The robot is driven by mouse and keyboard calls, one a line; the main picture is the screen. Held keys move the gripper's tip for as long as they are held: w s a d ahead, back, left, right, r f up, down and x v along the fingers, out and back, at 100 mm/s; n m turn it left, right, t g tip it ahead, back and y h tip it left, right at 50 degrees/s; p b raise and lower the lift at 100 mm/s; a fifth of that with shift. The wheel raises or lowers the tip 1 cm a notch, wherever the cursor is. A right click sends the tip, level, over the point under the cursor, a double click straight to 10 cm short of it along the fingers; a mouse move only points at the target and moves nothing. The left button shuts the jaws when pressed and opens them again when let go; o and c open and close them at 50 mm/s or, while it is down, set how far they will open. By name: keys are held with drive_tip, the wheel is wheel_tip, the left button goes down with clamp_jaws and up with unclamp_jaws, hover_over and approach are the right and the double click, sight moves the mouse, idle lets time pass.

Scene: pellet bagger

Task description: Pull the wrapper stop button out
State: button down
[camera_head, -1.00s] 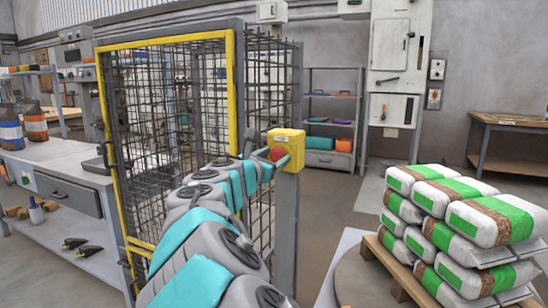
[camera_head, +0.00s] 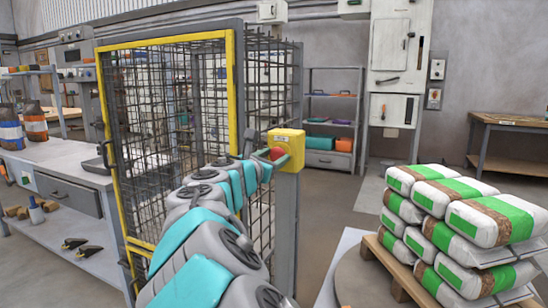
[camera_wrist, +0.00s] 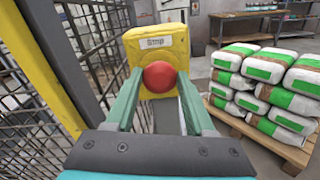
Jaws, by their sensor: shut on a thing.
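The wrapper stop button is a red round knob (camera_wrist: 159,76) on a yellow box (camera_wrist: 151,42) with a small white label. In the head view the yellow box (camera_head: 288,146) sits on top of a grey post beside the mesh cage, and the red button (camera_head: 277,154) shows at its face. My gripper (camera_wrist: 158,88) has its two green fingers on either side of the red button and is shut on it. In the head view my gripper (camera_head: 268,160) reaches the box from the left, and its fingers partly cover the button.
A mesh cage with a yellow-framed door (camera_head: 232,95) stands left of the button. A pallet of white and green bags (camera_head: 450,215) stands to the right. A grey post (camera_head: 286,235) carries the box. Open floor lies behind it.

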drive_tip(key=shift+s+a+r+p, duration=0.15)
drive_tip(key=shift+s+p, duration=0.35)
drive_tip(key=shift+p, duration=0.4)
drive_tip(key=shift+f, duration=0.25)
drive_tip(key=shift+c, duration=1.2)
unclamp_jaws()
drive_tip(key=shift+s, duration=0.1)
drive_tip(key=shift+s+a, duration=0.1)
drive_tip(key=v, duration=0.7)
drive_tip(key=shift+s+a+b, duration=0.15)
drive_tip(key=shift+s+b, duration=0.15)
drive_tip(key=shift+r, duration=0.1)
